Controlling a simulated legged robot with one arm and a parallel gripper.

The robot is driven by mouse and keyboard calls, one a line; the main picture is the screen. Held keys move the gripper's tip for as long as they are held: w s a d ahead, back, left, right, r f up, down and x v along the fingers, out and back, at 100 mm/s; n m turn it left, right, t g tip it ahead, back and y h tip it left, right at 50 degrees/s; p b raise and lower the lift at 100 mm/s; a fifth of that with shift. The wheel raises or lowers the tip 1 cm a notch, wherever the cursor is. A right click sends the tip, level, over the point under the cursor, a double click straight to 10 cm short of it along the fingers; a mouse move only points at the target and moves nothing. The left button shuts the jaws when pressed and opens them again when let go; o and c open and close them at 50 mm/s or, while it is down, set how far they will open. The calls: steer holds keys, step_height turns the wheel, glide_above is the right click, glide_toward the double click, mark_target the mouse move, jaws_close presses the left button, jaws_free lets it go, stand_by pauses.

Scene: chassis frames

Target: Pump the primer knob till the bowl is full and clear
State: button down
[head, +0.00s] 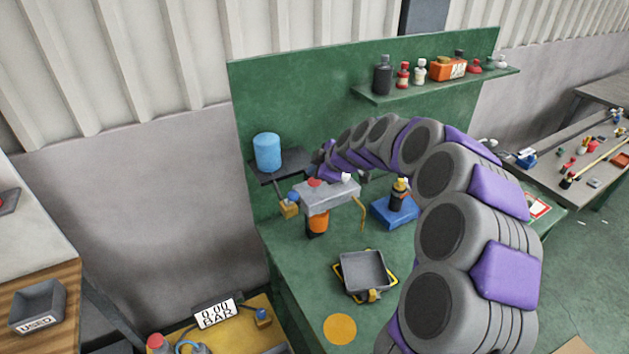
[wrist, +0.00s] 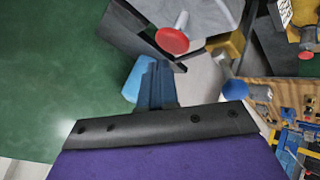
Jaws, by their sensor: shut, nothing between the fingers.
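The grey filter head (head: 328,196) stands over the green bench, with an orange bowl (head: 317,222) hanging below it. A red knob (head: 315,182) is on its top; in the wrist view this red knob (wrist: 172,41) sits on a pale stem. A blue knob (head: 292,197) is at its left side and also shows in the wrist view (wrist: 235,90). The frames do not label which knob is the primer. My gripper (wrist: 158,66) is shut and empty, its tip near the red knob, with no clear contact. The bowl's contents cannot be made out.
A blue cylinder (head: 267,151) stands on a dark shelf behind. A grey tray (head: 363,272) and a blue block with a dark bottle (head: 398,197) are on the bench. Bottles line the upper shelf (head: 430,86).

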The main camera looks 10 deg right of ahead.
mark_target(315, 182)
steer(key=shift+d, duration=0.15)
steer(key=shift+a+r, duration=0.2)
steer(key=shift+r, duration=0.15)
steer(key=shift+a+r, duration=0.1)
steer(key=shift+r, duration=2.1)
